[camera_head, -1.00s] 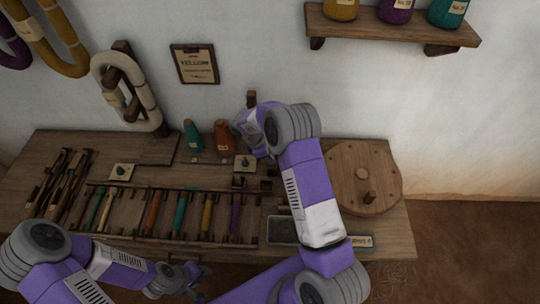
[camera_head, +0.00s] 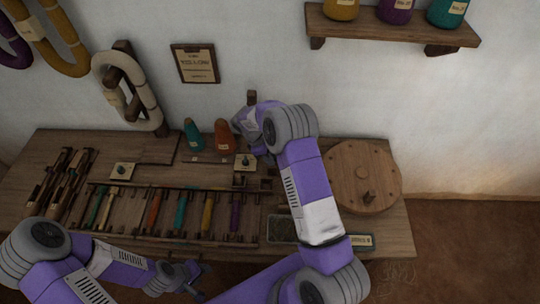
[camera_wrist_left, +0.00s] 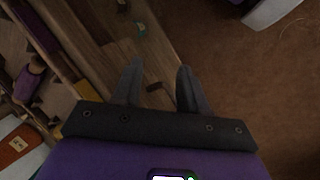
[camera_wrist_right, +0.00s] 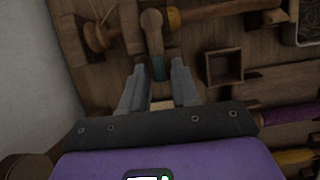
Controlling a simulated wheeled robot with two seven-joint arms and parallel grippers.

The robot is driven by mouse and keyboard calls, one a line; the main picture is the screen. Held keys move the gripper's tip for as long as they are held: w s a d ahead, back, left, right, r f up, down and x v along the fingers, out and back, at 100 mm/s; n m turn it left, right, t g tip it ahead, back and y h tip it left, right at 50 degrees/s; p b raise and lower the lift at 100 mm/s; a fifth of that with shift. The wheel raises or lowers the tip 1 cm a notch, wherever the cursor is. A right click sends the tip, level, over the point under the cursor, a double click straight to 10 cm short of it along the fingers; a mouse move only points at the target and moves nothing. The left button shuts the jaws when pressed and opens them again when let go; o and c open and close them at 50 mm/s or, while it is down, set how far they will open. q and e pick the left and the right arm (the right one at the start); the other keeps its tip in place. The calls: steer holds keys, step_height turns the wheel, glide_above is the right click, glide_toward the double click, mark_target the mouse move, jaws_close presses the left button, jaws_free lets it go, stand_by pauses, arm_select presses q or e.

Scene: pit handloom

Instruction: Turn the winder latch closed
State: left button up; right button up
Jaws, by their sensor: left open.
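In the right wrist view, a wooden lever with a dark teal end (camera_wrist_right: 153,36), which looks like the winder latch, points down towards my right gripper (camera_wrist_right: 158,66). The fingers are apart, one on each side of the teal end. I cannot tell whether they touch it. In the head view my right arm covers most of this spot, and the latch cannot be made out. My left gripper (camera_wrist_left: 159,66) is open and empty, low over the bench's front edge; it also shows in the head view (camera_head: 203,275).
A wooden spindle (camera_wrist_right: 98,38) and a small square box (camera_wrist_right: 224,67) flank the lever. Several coloured bobbins lie in a rack (camera_head: 180,243) on the bench. Two cones, one orange (camera_head: 222,136), stand behind. A round wooden disc (camera_head: 364,177) is on the right.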

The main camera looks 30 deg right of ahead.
steer(key=shift+o, duration=0.4)
steer(key=shift+r, duration=0.15)
steer(key=shift+w+a+r, duration=0.1)
steer(key=shift+w+r, duration=0.05)
steer(key=shift+r, duration=0.15)
steer(key=p+v, duration=0.1)
steer(key=v, duration=0.5)
steer(key=shift+a+r+p, duration=0.25)
steer(key=shift+r+p, duration=0.05)
steer(key=shift+p, duration=0.1)
